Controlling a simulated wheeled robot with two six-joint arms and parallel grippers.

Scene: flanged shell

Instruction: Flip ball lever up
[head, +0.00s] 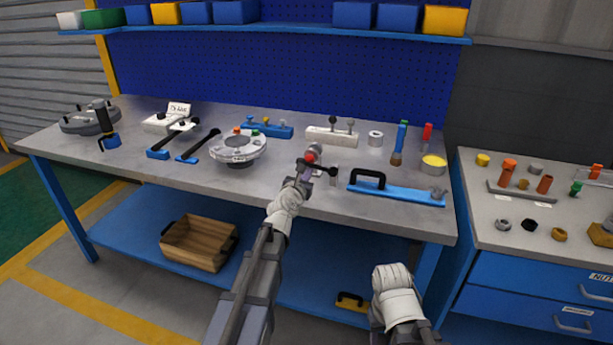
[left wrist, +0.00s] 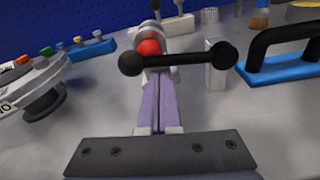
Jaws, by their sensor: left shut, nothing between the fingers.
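A black bar with a round black ball at each end lies roughly level in the left wrist view (left wrist: 190,59). Its right ball also shows in the head view (head: 333,171), above the table. A grey post (left wrist: 215,68) stands behind the right end; I cannot tell how the two are joined. A red ball (left wrist: 148,47) sits just behind the bar's left part and also shows in the head view (head: 309,156). My left gripper (head: 308,166) is shut and empty, its fingertips close under the bar; contact is unclear.
A blue base with a black handle (head: 400,191) lies to the right. A round white-topped device (head: 238,147) stands to the left. A white block with ball knobs (head: 325,136) is behind. The table's front edge (head: 340,215) is bare nearby.

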